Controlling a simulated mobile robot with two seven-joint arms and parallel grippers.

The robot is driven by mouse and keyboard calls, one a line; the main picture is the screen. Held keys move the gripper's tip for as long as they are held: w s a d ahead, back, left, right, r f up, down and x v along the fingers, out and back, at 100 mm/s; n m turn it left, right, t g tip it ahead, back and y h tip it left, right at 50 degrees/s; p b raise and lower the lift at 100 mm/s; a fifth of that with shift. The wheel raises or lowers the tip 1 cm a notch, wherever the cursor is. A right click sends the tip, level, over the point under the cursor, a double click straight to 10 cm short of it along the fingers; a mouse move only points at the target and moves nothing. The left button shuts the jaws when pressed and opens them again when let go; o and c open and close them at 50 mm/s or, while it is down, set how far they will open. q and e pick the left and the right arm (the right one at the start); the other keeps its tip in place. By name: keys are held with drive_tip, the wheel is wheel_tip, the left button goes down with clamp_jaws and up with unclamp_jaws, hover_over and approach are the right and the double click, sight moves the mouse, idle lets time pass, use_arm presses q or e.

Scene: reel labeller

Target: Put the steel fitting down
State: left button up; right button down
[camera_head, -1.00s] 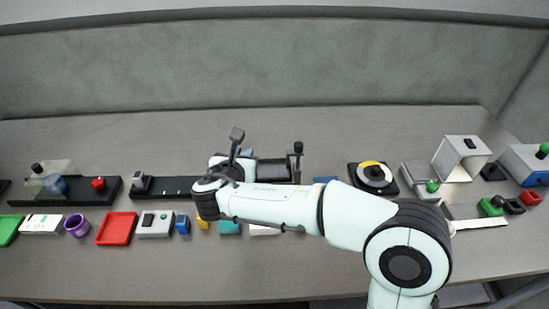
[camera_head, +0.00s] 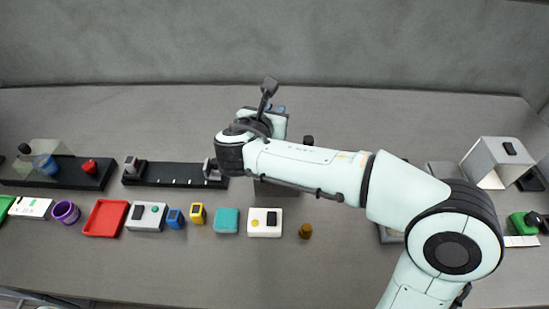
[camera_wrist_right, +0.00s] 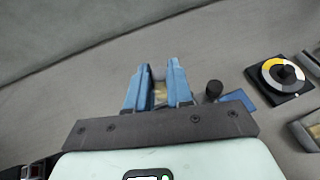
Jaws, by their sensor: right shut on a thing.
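In the right wrist view, the two blue fingers of my right gripper (camera_wrist_right: 159,88) are shut on a small grey and tan thing, which I take to be the steel fitting (camera_wrist_right: 160,92). Only a narrow part of it shows between the fingers. In the head view, my right gripper (camera_head: 278,109) reaches over the back middle of the bench and is mostly hidden by my own wrist. The fitting cannot be made out there, and I cannot tell whether it touches a surface. My left gripper is in neither view.
A black rail (camera_head: 170,174) lies left of my arm. A black knob (camera_head: 308,140) stands close to the gripper; a blue pad (camera_wrist_right: 238,101) is beside it. A red tray (camera_head: 105,218) and several small boxes line the front. The back left bench is clear.

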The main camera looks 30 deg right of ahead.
use_arm(q)
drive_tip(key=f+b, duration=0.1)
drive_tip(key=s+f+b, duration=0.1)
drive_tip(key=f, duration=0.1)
drive_tip(key=shift+b, duration=0.3)
use_arm(e)
wheel_tip(320, 180, down, 15)
drive_tip(key=shift+f, duration=0.2)
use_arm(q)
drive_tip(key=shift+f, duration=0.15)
use_arm(e)
drive_tip(key=shift+f, duration=0.1)
drive_tip(key=shift+f, duration=0.15)
drive_tip(key=c, duration=1)
unclamp_jaws()
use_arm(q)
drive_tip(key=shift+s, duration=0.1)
